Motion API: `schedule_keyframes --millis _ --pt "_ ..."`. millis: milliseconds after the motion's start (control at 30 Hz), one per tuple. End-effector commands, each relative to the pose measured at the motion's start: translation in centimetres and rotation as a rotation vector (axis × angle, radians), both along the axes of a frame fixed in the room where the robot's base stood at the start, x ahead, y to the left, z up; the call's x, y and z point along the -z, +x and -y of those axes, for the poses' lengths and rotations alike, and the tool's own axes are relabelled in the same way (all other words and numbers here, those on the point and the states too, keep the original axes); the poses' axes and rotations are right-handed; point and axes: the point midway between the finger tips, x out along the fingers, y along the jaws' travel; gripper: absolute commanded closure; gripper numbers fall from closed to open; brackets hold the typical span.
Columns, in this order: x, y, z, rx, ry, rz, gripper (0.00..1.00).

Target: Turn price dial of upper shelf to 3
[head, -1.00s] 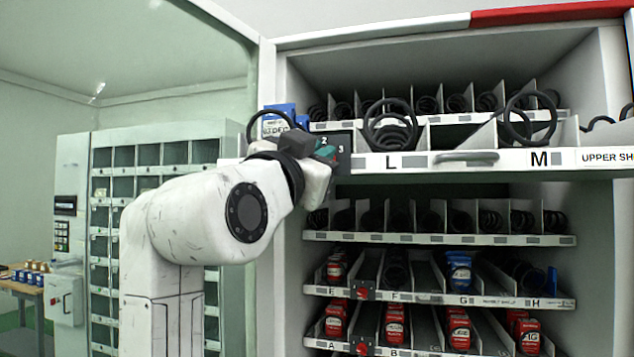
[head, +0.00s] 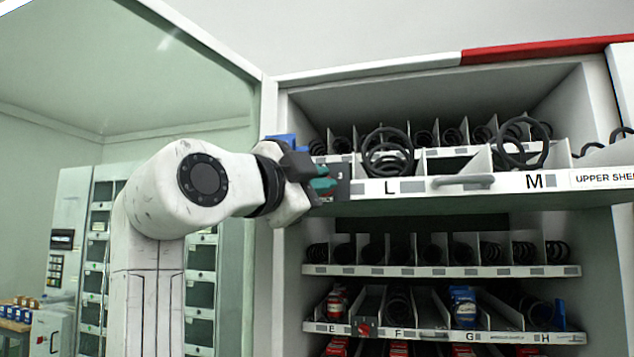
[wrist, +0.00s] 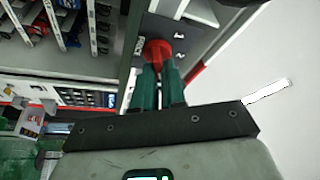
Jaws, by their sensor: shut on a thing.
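The upper shelf (head: 400,186) is pulled out, with the letters L and M and an "UPPER SHELF" label, partly cut off, on its front. A dark price plate (head: 343,180) sits at its left end, with the number 3 showing in the head view. In the wrist view the plate (wrist: 166,33) shows the numbers 1 and 2. The red dial (wrist: 157,52) stands out from this plate. My gripper (wrist: 157,72) is shut on the red dial with its green fingers. In the head view my gripper (head: 325,186) is at the shelf's left end and hides the dial.
Wire coils (head: 387,155) stand on the upper shelf. A grey handle (head: 462,181) sticks out of its front. Lower shelves (head: 440,271) hold coils and packets.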

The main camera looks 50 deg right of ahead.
Motion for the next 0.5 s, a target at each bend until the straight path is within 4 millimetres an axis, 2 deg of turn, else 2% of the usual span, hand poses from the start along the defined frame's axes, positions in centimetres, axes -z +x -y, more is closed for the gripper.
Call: schedule_keyframes --millis 467,500 --pt "0.1 0.04 0.03 -0.001 0.006 0.012 1.0" --pt "0.09 0.04 0.04 -0.001 0.006 0.012 0.86"
